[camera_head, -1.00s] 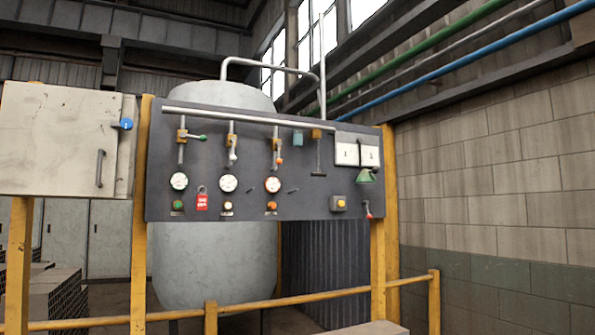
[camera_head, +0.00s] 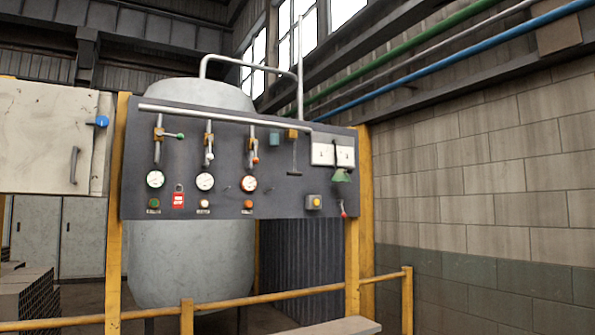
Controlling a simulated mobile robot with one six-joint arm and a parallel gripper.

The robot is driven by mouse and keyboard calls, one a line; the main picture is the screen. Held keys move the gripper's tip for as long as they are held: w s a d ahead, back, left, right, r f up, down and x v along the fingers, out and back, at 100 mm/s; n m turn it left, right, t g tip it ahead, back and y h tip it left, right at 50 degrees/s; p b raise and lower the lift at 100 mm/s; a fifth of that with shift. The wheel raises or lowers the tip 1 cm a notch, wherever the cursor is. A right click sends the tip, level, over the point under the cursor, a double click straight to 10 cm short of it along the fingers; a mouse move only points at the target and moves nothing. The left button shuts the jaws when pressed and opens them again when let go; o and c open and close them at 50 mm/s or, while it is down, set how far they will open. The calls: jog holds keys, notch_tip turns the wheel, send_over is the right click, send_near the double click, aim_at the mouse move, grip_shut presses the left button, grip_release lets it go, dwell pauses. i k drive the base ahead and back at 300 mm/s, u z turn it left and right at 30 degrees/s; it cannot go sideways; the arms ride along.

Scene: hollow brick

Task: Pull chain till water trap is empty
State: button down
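A dark control panel (camera_head: 232,190) stands upright between yellow posts. Under its top pipe, right of the middle, a thin pull line (camera_head: 294,155) hangs from a small orange-brown fitting (camera_head: 291,134) and ends in a dark crossbar handle (camera_head: 294,173); this looks like the chain. A small blue-grey block (camera_head: 274,139) sits just left of the fitting; it may be the water trap, but I cannot tell, nor see any water level. My gripper is not in view.
Several valve levers and gauges (camera_head: 205,181) fill the panel's left half. A red padlock tag (camera_head: 178,198), a yellow push button (camera_head: 314,202) and a green funnel-like part (camera_head: 341,175) are also there. A yellow rail (camera_head: 250,299) crosses below the panel.

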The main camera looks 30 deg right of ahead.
aim_at(296, 174)
jog(key=z, duration=0.05)
jog(key=i, duration=1)
jog(key=u, duration=0.05)
